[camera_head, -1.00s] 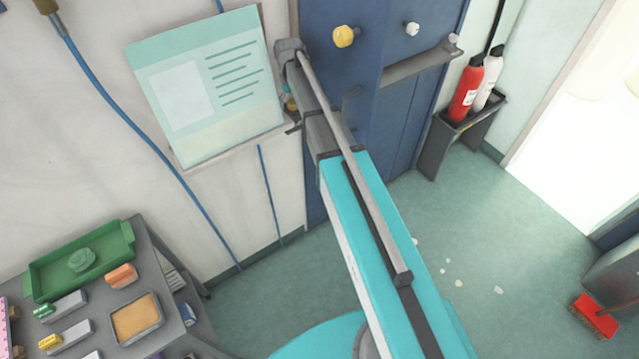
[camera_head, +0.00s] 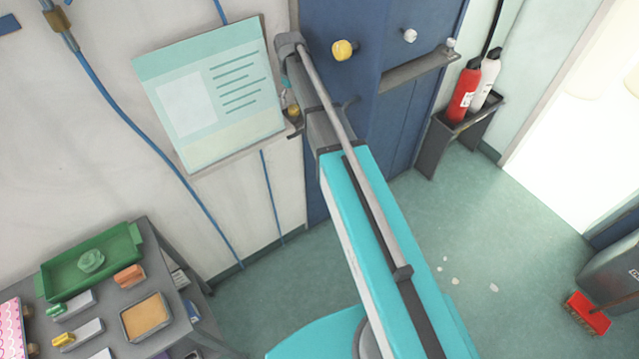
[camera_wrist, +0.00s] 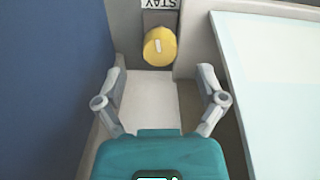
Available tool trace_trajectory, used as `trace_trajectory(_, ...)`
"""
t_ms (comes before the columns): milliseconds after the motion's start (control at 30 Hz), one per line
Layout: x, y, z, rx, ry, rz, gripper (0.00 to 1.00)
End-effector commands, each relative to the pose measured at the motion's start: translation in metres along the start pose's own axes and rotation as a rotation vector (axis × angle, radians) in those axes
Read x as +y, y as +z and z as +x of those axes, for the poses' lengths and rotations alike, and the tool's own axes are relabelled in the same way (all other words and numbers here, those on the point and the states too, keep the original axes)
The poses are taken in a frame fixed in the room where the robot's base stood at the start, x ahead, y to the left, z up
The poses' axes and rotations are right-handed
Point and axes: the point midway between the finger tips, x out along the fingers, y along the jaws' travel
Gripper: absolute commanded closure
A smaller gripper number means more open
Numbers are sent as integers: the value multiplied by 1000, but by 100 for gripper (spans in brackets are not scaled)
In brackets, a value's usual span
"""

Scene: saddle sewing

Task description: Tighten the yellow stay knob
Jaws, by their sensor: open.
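The yellow stay knob (camera_wrist: 160,46) shows in the wrist view as a round knob with a pale mark on its face. It sits on a grey plate, beside an upside-down "STAY" label (camera_wrist: 160,3). My gripper (camera_wrist: 163,72) is open. Its two grey fingers are spread to either side, and their tips are just below the knob in the picture, with nothing between them. I cannot tell how far the knob is in depth. In the head view a small yellowish part (camera_head: 293,112) shows between the poster and the blue door, mostly hidden by my arm.
Another yellow knob (camera_head: 343,50) and a white knob (camera_head: 410,36) are on the blue door (camera_head: 385,125). A poster (camera_head: 208,95) hangs close left. A grey ledge (camera_head: 420,68), fire extinguishers (camera_head: 465,92) and a cluttered table (camera_head: 185,325) stand around.

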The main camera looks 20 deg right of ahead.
Motion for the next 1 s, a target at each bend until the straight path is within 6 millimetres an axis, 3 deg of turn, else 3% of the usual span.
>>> trace_trajectory(100,0,0,-14,0,0,0,11)
trace_trajectory(1000,0,0,-83,0,0,1,11)
